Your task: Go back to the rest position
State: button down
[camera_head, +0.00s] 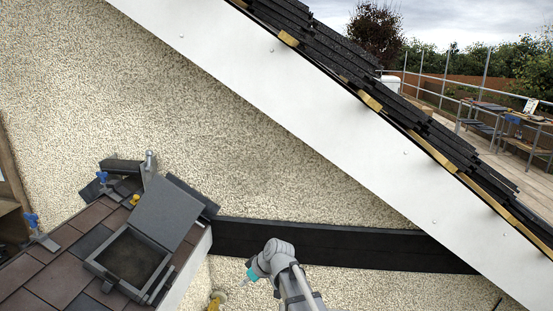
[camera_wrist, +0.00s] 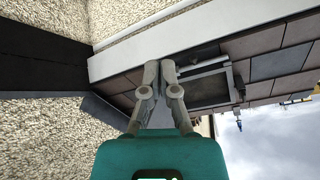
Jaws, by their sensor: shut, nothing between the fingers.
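My gripper (camera_wrist: 160,66) is shut and empty in the wrist view, its two fingertips together in front of its teal body. In the head view my gripper (camera_head: 245,281) is small at the bottom centre, below the dark horizontal beam (camera_head: 340,246) and to the right of the small tiled roof (camera_head: 50,262). The fingers are hard to make out there. In the wrist view the fingertips overlap the white edge board and the small roof behind them. I cannot tell the distance between them.
On the small roof, a hatch frame (camera_head: 130,255) stands with its grey lid (camera_head: 166,211) raised. Blue-handled clamps (camera_head: 31,221) sit at its left. A white sloping board (camera_head: 330,130) edges the dark-tiled main roof (camera_head: 330,55). Scaffolding with a workbench (camera_head: 510,115) stands at right.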

jog(key=s+d+m+h+p, duration=0.1)
jog(key=s+d+m+h, duration=0.1)
jog(key=s+d, duration=0.3)
jog(key=s+d+m+g+h+p, duration=0.1)
jog(key=s+d+m, duration=0.4)
jog(key=d, duration=0.8)
jog(key=s+d+m+g+h+p, duration=0.1)
jog(key=s+d+m+h, duration=0.3)
jog(key=d, duration=0.5)
jog(key=shift+s+d+r+p, duration=0.25)
jog(key=shift+s+p, duration=0.1)
jog(key=shift+s, duration=0.65)
jog(key=shift+a, duration=0.1)
